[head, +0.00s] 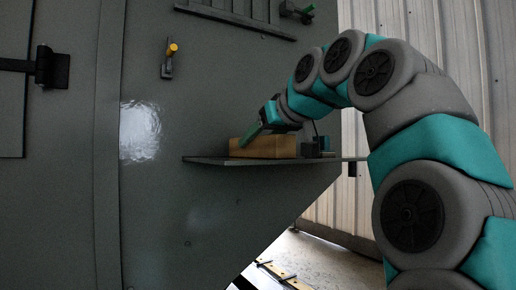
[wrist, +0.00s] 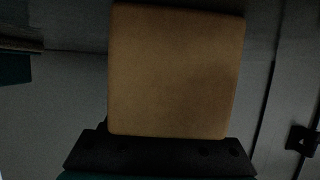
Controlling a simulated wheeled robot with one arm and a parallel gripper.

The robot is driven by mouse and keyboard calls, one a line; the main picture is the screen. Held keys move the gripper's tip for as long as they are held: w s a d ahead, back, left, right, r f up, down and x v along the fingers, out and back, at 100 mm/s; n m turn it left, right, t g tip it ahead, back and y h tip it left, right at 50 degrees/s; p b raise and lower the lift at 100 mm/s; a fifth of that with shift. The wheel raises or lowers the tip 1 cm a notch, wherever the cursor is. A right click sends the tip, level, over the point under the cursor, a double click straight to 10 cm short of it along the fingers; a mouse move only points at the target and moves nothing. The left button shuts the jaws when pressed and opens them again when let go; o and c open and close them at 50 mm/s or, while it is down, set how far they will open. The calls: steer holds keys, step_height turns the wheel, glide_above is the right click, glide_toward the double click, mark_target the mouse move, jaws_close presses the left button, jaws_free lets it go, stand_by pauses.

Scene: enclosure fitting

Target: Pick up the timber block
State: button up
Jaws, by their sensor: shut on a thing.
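The timber block (head: 268,147) is a light brown box at the shelf (head: 225,160) on the grey enclosure wall. In the head view it looks to rest on the shelf or sit just above it; I cannot tell which. My gripper (head: 250,134) comes down from the upper right and is shut on the block, with a green finger along its left side. In the wrist view the block (wrist: 175,70) fills the middle, and a dark gripper part (wrist: 155,154) lies along its lower edge. The other finger is hidden.
A small dark device (head: 318,148) stands on the shelf right of the block. A yellow-knobbed latch (head: 170,58) and a green-tipped latch (head: 297,11) stick out of the wall above. A louvred vent (head: 240,14) is at the top. The wall left of the shelf is bare.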

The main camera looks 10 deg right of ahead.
jaws_close()
steer(key=shift+r, duration=0.15)
stand_by(0.4)
steer(key=shift+r+p, duration=0.75)
steer(key=shift+r, duration=0.85)
